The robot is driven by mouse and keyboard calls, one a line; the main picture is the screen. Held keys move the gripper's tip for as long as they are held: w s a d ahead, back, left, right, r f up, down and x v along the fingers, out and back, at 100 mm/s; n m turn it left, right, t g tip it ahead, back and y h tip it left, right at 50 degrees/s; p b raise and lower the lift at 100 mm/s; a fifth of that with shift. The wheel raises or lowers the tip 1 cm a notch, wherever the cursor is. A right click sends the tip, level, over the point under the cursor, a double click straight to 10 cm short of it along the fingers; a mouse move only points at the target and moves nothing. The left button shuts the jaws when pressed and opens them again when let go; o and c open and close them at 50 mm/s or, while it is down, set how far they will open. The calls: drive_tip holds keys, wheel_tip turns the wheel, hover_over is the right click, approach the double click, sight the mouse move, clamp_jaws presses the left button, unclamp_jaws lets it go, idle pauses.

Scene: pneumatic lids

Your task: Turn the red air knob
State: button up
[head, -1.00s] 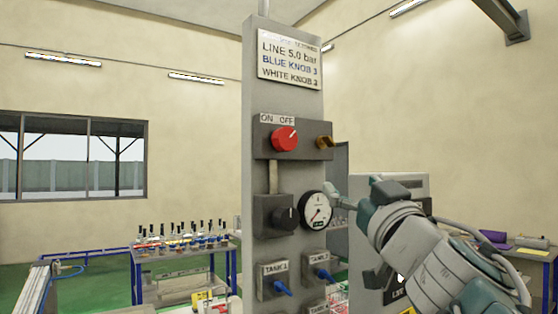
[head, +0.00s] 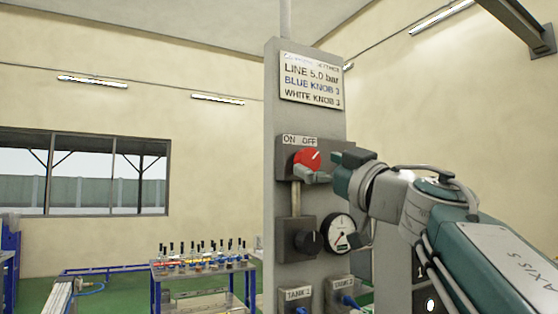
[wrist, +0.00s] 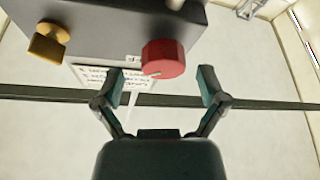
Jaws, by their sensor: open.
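The red air knob (head: 306,158) is on a grey box on the upright panel, below the ON/OFF label (head: 299,141). Its white mark points up and right, toward the OFF side. It also shows in the wrist view (wrist: 163,58). My gripper (wrist: 164,84) is open and empty, its two fingers spread to either side of the knob's width. The knob lies just ahead of the gap, nearly centred. In the head view my gripper (head: 324,170) is at the knob's right and covers its lower right edge. Whether a finger touches the knob I cannot tell.
A brass fitting (wrist: 48,42) sticks out beside the knob. Below are a black knob (head: 307,242), a round gauge (head: 338,234) and blue-handled tank valves (head: 348,301). A sign plate (head: 311,80) is above. A table with bottles (head: 205,264) stands behind, left.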

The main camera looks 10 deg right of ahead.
drive_tip(key=shift+w+a+r, duration=0.25)
drive_tip(key=shift+w+a, duration=0.2)
drive_tip(key=shift+w, duration=0.05)
drive_tip(key=shift+w+a+r, duration=0.2)
drive_tip(key=shift+w+a, duration=0.25)
drive_tip(key=shift+d, duration=0.2)
drive_tip(key=shift+c, duration=0.6)
drive_tip(key=shift+s, duration=0.1)
drive_tip(key=c, duration=1)
